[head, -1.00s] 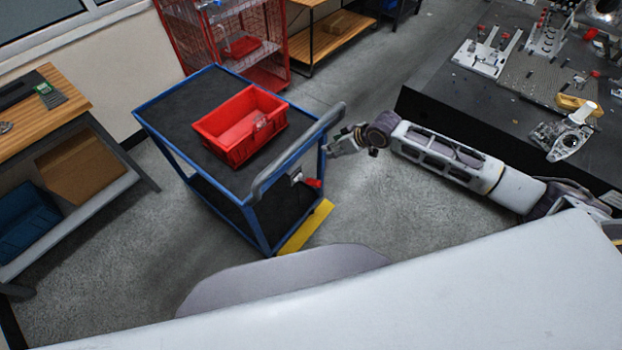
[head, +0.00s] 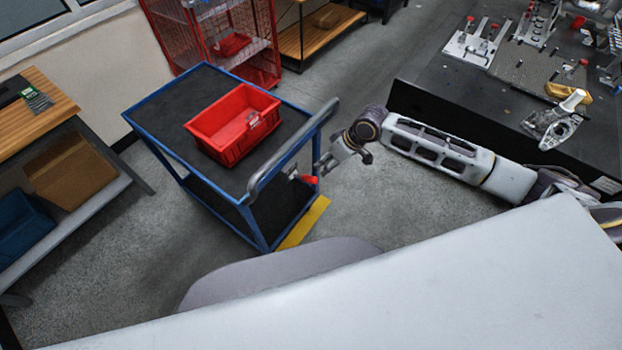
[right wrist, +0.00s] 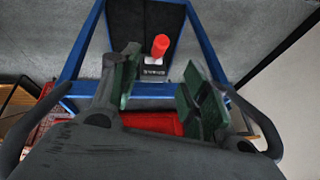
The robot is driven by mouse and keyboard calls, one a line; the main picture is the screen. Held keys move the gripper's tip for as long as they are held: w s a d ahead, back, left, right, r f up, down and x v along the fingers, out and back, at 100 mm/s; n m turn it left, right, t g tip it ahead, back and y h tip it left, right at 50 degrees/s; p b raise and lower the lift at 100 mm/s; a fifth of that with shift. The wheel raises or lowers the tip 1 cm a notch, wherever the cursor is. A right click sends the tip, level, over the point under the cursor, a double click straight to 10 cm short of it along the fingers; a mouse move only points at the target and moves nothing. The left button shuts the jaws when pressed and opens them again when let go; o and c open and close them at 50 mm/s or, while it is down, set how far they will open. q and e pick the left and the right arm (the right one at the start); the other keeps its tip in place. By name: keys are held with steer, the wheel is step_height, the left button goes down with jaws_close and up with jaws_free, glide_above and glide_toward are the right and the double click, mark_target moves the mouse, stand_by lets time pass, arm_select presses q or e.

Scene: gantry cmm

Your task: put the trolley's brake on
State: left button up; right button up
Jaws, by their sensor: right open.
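The blue-framed trolley (head: 180,158) stands on the floor left of centre, with black shelves and a grey push handle (head: 292,150). A red brake lever (head: 309,180) sticks out from a small bracket at its near right side. In the right wrist view the red lever (right wrist: 160,46) rises from a plate with lettering (right wrist: 153,68). My right gripper (head: 323,168) is beside the trolley, close to the lever and apart from it. In the right wrist view its green-padded fingers (right wrist: 158,85) are open, with the lever beyond the gap between them. My left gripper is not in view.
A red bin (head: 233,124) sits on the trolley's top. A yellow floor marking (head: 303,222) lies by its near corner. A dark table (head: 440,95) with fixtures is at right, a wooden bench (head: 40,115) at left, a red cage (head: 215,40) behind.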

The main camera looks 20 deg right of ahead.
mark_target(311, 179)
steer(key=shift+f, duration=0.1)
steer(key=shift+p+x, duration=0.35)
steer(key=shift+x, duration=6.45)
steer(key=shift+c, duration=0.5)
jaws_close()
